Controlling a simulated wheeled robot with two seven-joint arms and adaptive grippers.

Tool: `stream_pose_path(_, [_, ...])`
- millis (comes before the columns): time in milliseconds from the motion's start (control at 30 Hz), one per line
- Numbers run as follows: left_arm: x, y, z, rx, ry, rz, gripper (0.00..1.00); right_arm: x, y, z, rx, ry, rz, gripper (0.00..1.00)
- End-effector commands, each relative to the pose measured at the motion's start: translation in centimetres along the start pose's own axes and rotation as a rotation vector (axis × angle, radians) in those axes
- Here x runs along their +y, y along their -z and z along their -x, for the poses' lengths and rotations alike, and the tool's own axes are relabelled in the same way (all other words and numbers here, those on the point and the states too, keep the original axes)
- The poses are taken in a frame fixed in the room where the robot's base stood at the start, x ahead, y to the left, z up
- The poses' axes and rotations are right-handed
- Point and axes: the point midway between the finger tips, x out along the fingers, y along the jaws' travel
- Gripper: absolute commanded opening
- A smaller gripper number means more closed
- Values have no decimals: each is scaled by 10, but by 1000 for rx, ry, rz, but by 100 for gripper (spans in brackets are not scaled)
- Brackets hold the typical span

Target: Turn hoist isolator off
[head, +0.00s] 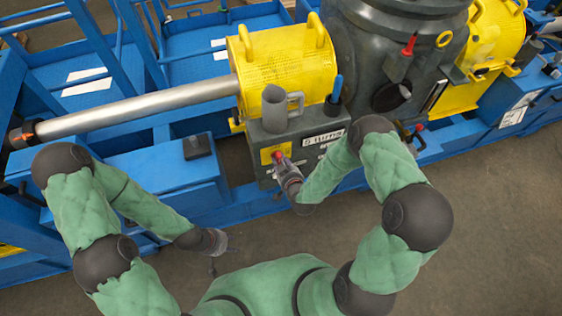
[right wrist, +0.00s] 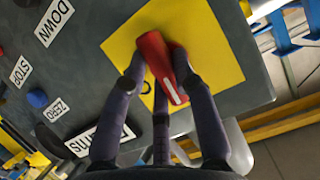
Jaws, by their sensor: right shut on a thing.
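The isolator is a red handle (right wrist: 152,52) on a yellow plate (right wrist: 212,50) on the face of a grey control box (head: 300,130). In the right wrist view the handle stands slightly tilted from upright. My right gripper (right wrist: 160,75) has its fingers on either side of the handle and is shut on it. In the head view the right gripper (head: 281,164) is at the yellow plate (head: 267,155), with a bit of red showing. My left gripper (head: 225,256) hangs over the floor, away from the box, with its fingers apart and empty.
The panel carries labels DOWN (right wrist: 55,22), STOP (right wrist: 20,71) and FEED (right wrist: 57,109), with a blue button (right wrist: 37,98). Blue framework (head: 150,180) lies left; the floor (head: 480,230) in front is clear.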

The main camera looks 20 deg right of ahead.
Motion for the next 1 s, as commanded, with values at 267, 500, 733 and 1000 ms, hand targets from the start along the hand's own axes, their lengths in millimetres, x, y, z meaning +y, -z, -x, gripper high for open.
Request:
stream_pose_path(267, [0,0,-1,0,0,0,40,-1,-1,1,-2,-32,78,0])
stream_pose_path(500, [0,0,-1,0,0,0,40,0,-1,1,-3,-39,93,0])
stream_pose_path(733, [0,0,-1,0,0,0,40,0,-1,1,-3,-39,93,0])
stream_pose_path(1000, [0,0,-1,0,0,0,40,-1,0,0,-1,-38,92,52])
